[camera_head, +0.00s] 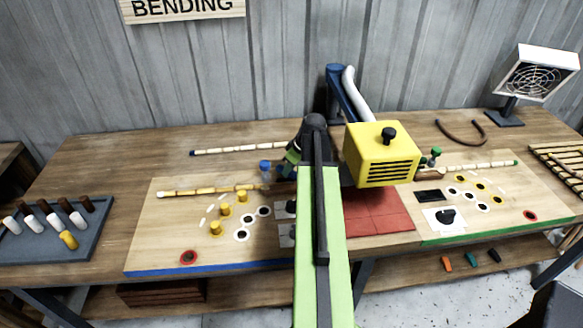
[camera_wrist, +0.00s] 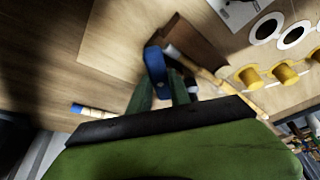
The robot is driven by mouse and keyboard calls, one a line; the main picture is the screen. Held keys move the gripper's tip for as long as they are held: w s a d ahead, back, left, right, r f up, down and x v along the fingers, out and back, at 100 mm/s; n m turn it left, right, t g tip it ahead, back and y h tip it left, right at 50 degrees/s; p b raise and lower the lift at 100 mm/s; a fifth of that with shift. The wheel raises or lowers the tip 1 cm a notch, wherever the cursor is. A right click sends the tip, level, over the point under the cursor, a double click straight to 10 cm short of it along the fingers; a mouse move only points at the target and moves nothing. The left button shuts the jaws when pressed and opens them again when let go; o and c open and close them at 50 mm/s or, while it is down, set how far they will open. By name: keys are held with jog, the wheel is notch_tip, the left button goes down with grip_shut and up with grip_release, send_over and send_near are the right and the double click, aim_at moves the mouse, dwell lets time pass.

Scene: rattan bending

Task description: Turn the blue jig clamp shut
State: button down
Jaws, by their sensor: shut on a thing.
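The blue jig clamp (camera_wrist: 155,65) shows in the wrist view as a rounded blue handle beside a dark brown block (camera_wrist: 205,45). My gripper (camera_wrist: 160,88) has its two green fingers at this handle and is shut on it. In the head view my gripper is at the inner end of the blue-edged left board (camera_head: 150,235), mostly hidden by my own arm. A light rattan pole (camera_head: 205,191) lies on that board and its right end reaches toward the clamp. How far the clamp is turned cannot be told.
Yellow pegs (camera_head: 227,210) and white-ringed holes stand near the pole. A blue-capped post (camera_head: 265,166) is just left of my gripper. A yellow vented box (camera_head: 382,153) stands to the right, by a red mat (camera_head: 385,215). Another rattan pole (camera_head: 240,149) lies behind.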

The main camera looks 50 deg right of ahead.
jog(key=m, duration=0.2)
jog(key=m+h, duration=0.2)
jog(key=m, duration=0.1)
jog(key=shift+a+m, duration=0.3)
jog(key=shift+w+m+g+h, duration=0.1)
jog(key=shift+m+g+h, duration=0.25)
jog(key=shift+m, duration=0.75)
jog(key=shift+w+m+g+h, duration=0.15)
jog(key=shift+m+h, duration=0.3)
jog(key=shift+m, duration=0.65)
jog(key=c, duration=1.2)
grip_release()
jog(key=shift+d, duration=0.1)
jog(key=shift+s, duration=0.1)
